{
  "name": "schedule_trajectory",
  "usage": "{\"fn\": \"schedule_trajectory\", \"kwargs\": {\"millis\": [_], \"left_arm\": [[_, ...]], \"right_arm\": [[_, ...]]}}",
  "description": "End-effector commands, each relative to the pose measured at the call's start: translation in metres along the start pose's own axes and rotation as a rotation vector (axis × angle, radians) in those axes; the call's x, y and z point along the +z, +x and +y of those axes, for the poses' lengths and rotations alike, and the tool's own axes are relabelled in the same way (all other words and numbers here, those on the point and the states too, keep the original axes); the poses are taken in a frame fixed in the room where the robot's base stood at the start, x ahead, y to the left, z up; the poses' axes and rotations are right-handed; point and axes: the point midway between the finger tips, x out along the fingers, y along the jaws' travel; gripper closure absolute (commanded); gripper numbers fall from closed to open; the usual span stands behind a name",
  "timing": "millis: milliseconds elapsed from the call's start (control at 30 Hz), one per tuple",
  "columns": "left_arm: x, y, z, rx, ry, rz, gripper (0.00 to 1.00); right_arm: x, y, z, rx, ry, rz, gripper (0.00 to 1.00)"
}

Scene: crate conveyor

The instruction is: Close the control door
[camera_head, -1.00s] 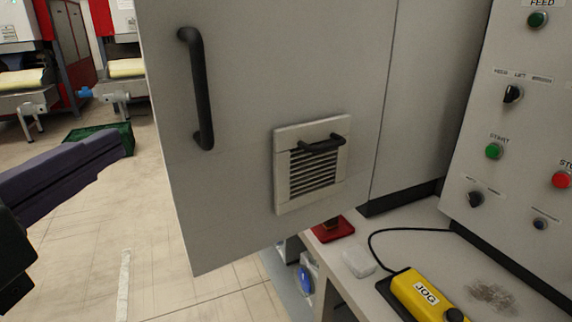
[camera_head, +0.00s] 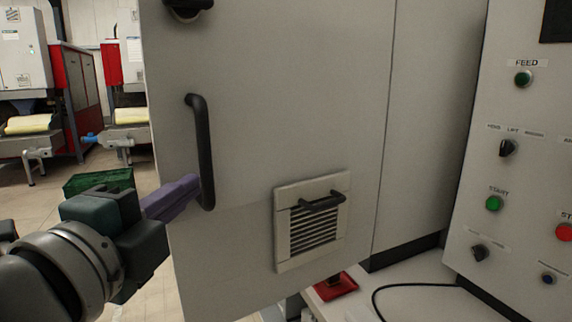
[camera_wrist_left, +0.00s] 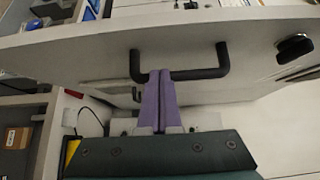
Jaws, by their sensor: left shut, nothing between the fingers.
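The control door (camera_head: 285,100) is a large light grey panel standing open in front of the control panel in the head view. Its black vertical bar handle (camera_head: 201,140) is near its left edge. My left gripper (camera_head: 192,188) is shut, with purple fingers and nothing between them, and its tips are at the handle's lower end. In the left wrist view the tips (camera_wrist_left: 161,75) overlap the handle (camera_wrist_left: 205,73) near the door face (camera_wrist_left: 90,48). I cannot tell whether they touch it. My right gripper is not in view.
A vent with a small black handle (camera_head: 322,203) sits on the door. The control panel (camera_head: 465,190) with buttons and knobs stands to the right, above a white ledge (camera_head: 425,290) with a red item (camera_head: 335,287) and a cable. A green crate (camera_head: 98,181) lies on the floor at left.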

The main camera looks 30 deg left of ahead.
Motion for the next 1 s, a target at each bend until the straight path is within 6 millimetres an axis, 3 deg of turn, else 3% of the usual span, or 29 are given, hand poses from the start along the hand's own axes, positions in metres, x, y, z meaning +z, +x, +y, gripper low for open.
{"fn": "schedule_trajectory", "kwargs": {"millis": [100,300,1000], "left_arm": [[0.015,0.012,-0.001,0.001,0.006,-0.001,1.0],[0.025,0.022,0.001,0.001,0.002,-0.001,1.0],[0.032,0.029,0.001,0.0,0.004,0.022,1.0]], "right_arm": [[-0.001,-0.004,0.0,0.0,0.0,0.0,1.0],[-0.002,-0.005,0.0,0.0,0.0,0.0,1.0],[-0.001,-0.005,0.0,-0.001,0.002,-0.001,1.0]]}}
